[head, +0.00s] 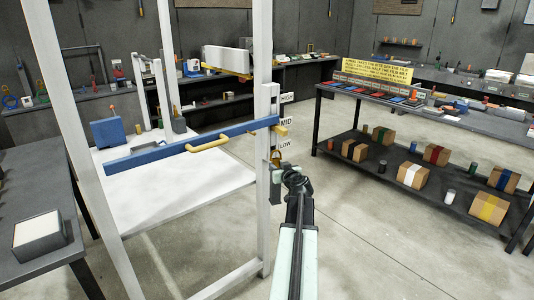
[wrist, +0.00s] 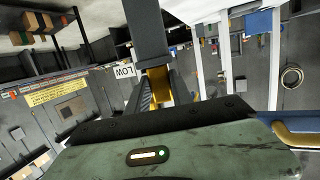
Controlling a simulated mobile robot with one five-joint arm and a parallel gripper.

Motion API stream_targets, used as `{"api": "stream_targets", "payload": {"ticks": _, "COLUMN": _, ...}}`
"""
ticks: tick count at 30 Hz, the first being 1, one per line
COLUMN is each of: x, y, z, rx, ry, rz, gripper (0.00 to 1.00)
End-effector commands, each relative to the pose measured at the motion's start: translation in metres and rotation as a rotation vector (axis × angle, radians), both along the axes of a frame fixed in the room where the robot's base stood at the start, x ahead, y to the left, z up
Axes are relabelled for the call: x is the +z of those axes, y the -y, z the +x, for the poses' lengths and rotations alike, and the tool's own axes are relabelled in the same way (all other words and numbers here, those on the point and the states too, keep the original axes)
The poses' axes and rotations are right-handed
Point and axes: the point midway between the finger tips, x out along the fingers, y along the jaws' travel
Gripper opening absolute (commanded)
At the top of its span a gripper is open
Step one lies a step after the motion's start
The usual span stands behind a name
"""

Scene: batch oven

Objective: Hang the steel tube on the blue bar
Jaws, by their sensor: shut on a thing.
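The steel tube (head: 277,190) is a dark grey square-section piece with a yellow hook (head: 276,158) at its top. My gripper (head: 285,169) is shut on the yellow part, and the tube hangs below, beside the right post. In the wrist view the tube (wrist: 147,32) runs up from between my fingers (wrist: 157,92). The blue bar (head: 195,145) crosses the white frame at MID height, with a yellow handle (head: 208,146) at its middle. The held hook is below and apart from the bar's right end. The gripper's far side is hidden.
The white right post (head: 262,60) stands close left of my gripper, with HIGH, MID and LOW labels. A dark workbench (head: 350,94) with boxes on its lower shelf is at right. A grey table (head: 50,215) is at left. Open floor (head: 370,225) lies right of my arm.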

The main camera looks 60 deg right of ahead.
Motion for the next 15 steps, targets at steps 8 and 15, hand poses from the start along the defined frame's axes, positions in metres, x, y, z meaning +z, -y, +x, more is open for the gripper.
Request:
{"api": "stream_targets", "payload": {"ticks": 8, "x": 0.001, "y": 0.001, "z": -0.003, "rx": -0.005, "ry": 0.001, "rz": -0.001, "gripper": 0.00}}
{"api": "stream_targets", "payload": {"ticks": 15, "x": 0.028, "y": -0.017, "z": -0.010, "rx": -0.015, "ry": 0.001, "rz": 0.001, "gripper": 0.00}}
